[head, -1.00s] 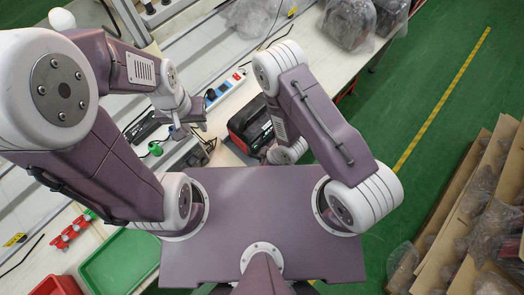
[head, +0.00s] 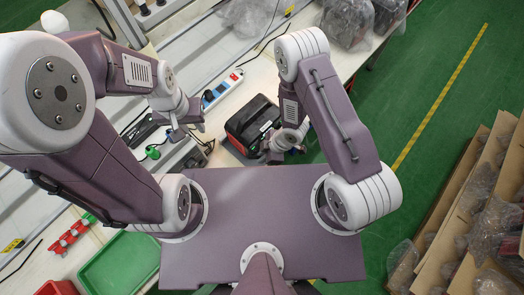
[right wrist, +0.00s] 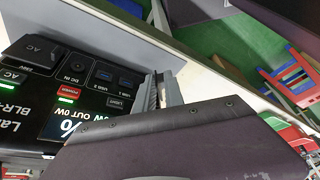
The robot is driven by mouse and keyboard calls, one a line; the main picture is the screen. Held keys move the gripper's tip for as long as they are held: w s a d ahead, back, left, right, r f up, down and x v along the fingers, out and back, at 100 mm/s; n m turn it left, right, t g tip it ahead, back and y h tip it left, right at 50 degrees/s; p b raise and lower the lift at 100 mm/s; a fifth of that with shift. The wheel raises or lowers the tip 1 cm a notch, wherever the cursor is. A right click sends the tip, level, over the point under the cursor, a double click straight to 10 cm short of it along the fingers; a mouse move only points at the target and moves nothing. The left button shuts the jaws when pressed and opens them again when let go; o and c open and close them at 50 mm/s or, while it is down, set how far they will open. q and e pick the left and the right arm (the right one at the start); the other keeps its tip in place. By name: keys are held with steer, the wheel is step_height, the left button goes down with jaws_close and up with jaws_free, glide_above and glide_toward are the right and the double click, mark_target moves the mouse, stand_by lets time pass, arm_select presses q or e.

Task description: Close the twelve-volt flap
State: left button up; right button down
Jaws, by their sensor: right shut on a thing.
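The black and red power station (head: 252,122) stands on the white bench in the head view. Its front panel (right wrist: 78,85) fills the left of the right wrist view, with sockets, buttons, green lights and a lit display. My right gripper (head: 272,153) is at the front of the power station. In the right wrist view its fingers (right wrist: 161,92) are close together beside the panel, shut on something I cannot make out. I cannot pick out the twelve-volt flap or tell its angle. My left gripper (head: 187,132) hangs open and empty to the left of the power station.
A white power strip (head: 222,90) lies behind and left of the power station. A green plug (head: 153,153) and cables lie further left. A green tray (head: 118,260) and red parts (head: 70,232) are at the lower left. Green floor lies to the right.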

steer(key=c, duration=1.5)
jaws_free()
steer(key=v, duration=0.9)
steer(key=shift+d, duration=0.1)
